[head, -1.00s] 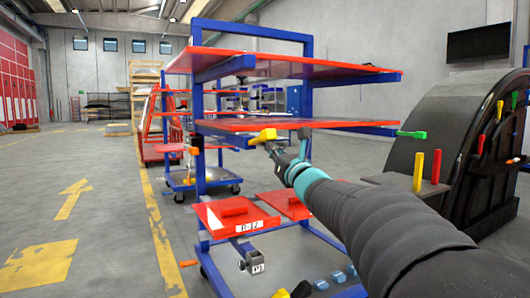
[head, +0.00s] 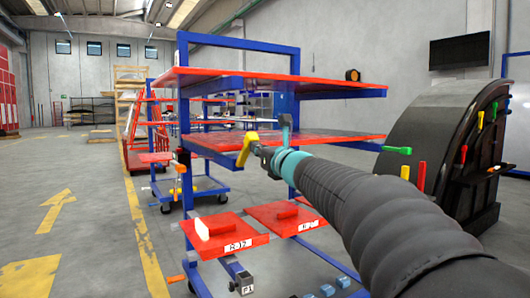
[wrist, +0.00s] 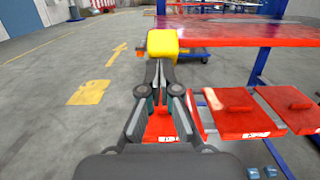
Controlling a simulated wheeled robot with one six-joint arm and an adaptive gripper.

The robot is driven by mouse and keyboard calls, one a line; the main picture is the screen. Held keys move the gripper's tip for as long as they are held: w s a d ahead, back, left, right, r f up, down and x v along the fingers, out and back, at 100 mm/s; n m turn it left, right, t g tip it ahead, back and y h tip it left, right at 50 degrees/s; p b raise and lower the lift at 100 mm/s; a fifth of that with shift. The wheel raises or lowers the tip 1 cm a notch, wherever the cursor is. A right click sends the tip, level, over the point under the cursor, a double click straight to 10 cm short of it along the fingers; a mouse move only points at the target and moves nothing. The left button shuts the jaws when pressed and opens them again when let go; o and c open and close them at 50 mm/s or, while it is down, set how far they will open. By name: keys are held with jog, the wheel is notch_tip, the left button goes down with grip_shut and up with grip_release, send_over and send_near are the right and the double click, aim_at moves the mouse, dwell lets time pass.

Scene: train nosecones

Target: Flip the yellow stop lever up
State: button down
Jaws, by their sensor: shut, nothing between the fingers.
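The yellow stop lever (head: 245,148) is at the left front edge of the rack's middle red shelf in the head view, slanting with its lower end to the left. In the wrist view its blocky yellow end (wrist: 162,43) sits just beyond my fingertips. My gripper (head: 257,150) is shut and empty, close beside the lever. In the wrist view the fingers of my gripper (wrist: 160,68) are together just under the yellow block. They seem to touch it, but I cannot tell for sure. The lever's mount is hidden.
The blue rack (head: 184,120) has a red top shelf (head: 260,80) above my gripper. Red panels with handles (head: 228,240) lie below. A black curved console (head: 430,130) with green, red and yellow levers stands at the right. Open floor (head: 60,170) lies left.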

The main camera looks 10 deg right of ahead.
aim_at(250, 133)
jog(key=w+r, duration=0.2)
jog(key=w+a+r+p, duration=0.1)
jog(key=w+r, duration=0.1)
jog(key=r, duration=0.1)
jog(key=shift+w+a, duration=0.1)
jog(key=shift+a, duration=0.05)
jog(key=shift+w+a+r+p, duration=0.25)
jog(key=shift+w+r+p, duration=0.1)
jog(key=shift+w, duration=0.4)
jog(key=shift+w+a+r+p, duration=0.2)
jog(key=shift+w+r+p, duration=0.15)
jog(key=shift+w, duration=0.35)
jog(key=shift+s, duration=0.25)
jog(key=s, duration=0.1)
jog(key=s+d, duration=0.1)
jog(key=s+b, duration=0.1)
jog(key=s, duration=0.1)
jog(key=shift+d+r, duration=0.25)
jog(key=s+d+r+p, duration=0.2)
jog(key=s+r, duration=0.4)
jog(key=shift+s, duration=0.15)
